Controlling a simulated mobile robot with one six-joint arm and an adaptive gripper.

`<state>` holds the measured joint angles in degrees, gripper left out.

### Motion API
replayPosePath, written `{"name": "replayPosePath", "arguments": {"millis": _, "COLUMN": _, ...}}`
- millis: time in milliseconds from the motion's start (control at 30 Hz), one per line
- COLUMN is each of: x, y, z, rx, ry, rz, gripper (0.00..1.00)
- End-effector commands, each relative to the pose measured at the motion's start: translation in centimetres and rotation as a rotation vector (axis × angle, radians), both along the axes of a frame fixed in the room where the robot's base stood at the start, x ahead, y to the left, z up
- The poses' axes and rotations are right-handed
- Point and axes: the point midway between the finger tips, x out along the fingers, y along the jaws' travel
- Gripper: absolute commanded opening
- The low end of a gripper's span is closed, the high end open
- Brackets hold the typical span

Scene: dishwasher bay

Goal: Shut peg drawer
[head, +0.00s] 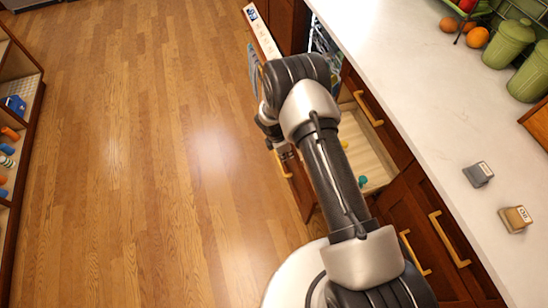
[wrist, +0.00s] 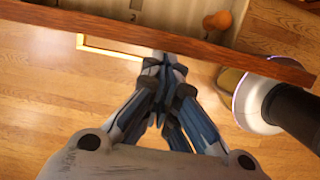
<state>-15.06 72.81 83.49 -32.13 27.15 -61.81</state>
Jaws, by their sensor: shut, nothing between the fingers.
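The peg drawer (head: 378,160) stands pulled out from the counter front, with a pale interior. A teal peg (head: 362,181) and a yellow one (head: 344,144) show inside, partly behind my arm. In the wrist view, the drawer's brown front edge (wrist: 262,63) crosses the top, with a yellow handle (wrist: 110,49) on its outer face. An orange knobbed peg (wrist: 218,22) lies inside. My gripper (wrist: 163,62) is shut and empty, with its tips at the outer side of the drawer front, right of the handle. Whether they touch it I cannot tell. My arm hides most of the gripper in the head view.
The white counter (head: 440,120) runs along the right, with a grey block (head: 478,174), a tan block (head: 515,218) and green canisters (head: 508,44). An open dishwasher door (head: 262,35) stands beyond. Wooden floor (head: 150,150) is clear to the left, up to a shelf (head: 22,140).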

Motion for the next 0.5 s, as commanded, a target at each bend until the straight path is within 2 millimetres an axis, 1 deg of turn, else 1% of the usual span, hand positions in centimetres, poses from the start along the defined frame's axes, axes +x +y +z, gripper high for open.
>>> {"name": "replayPosePath", "arguments": {"millis": 33, "x": 0.3, "y": -1.1, "z": 0.0, "rx": 0.000, "ry": -0.001, "rz": -0.005, "gripper": 0.00}}
{"name": "replayPosePath", "arguments": {"millis": 500, "x": 2.8, "y": -9.7, "z": -0.1, "rx": 0.001, "ry": -0.002, "rz": -0.005, "gripper": 0.00}}
